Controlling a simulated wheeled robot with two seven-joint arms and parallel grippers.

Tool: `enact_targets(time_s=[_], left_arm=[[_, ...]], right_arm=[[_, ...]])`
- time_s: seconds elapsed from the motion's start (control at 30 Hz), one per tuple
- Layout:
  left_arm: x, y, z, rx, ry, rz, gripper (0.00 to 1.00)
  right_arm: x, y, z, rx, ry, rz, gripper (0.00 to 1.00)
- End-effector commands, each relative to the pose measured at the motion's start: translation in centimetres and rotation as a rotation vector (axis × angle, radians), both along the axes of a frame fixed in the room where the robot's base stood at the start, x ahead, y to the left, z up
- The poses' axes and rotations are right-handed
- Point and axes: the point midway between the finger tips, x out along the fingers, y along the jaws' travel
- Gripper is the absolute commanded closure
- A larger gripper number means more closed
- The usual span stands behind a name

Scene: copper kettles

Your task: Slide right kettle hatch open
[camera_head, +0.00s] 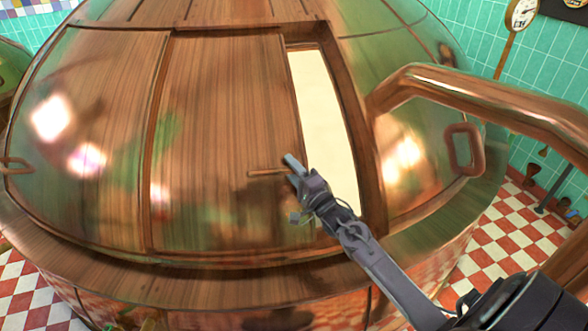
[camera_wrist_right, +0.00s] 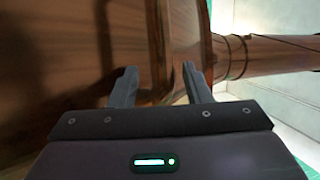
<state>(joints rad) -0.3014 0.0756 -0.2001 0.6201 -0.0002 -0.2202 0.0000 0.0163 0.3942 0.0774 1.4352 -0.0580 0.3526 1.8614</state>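The large copper kettle (camera_head: 90,130) fills the head view. Its hatch panel (camera_head: 220,110) stands partly slid to the left, leaving a tall gap with a pale, bright inside (camera_head: 325,120) at its right. A short copper handle (camera_head: 265,173) sticks out near the panel's lower right edge. My right gripper (camera_head: 292,188) is at the handle's right end, by the gap's left edge. In the right wrist view its two fingers (camera_wrist_right: 160,88) are apart, with brown copper surface beyond them. Whether they touch the handle cannot be told. My left gripper is not in view.
A thick copper pipe (camera_head: 480,95) curves out from the kettle at the right, close above my right arm. A looped handle (camera_head: 464,150) sits on the kettle's right side.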

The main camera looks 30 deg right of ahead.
Motion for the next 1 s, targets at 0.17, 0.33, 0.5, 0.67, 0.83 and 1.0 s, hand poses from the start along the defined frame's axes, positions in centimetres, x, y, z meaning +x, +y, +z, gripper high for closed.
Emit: enact_targets(time_s=[0.17, 0.33, 0.5, 0.67, 0.83, 1.0], left_arm=[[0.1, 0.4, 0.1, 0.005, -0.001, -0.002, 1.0], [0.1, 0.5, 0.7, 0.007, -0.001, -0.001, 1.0], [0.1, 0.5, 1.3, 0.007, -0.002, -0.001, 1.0], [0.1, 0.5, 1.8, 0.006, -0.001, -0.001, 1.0], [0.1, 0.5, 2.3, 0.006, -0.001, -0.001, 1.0], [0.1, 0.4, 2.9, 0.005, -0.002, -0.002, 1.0]], right_arm=[[0.0, -0.5, 0.6, -0.004, -0.012, -0.01, 0.59], [-0.8, -0.5, 0.4, -0.003, -0.008, -0.01, 0.59], [-2.0, -0.4, 0.0, -0.003, -0.006, -0.007, 0.59], [-3.2, -0.5, -0.3, -0.003, -0.004, -0.008, 0.59], [-4.3, -0.4, -0.7, -0.001, -0.003, -0.005, 0.59], [-5.5, -0.4, -0.9, 0.0, -0.002, -0.004, 0.59]])
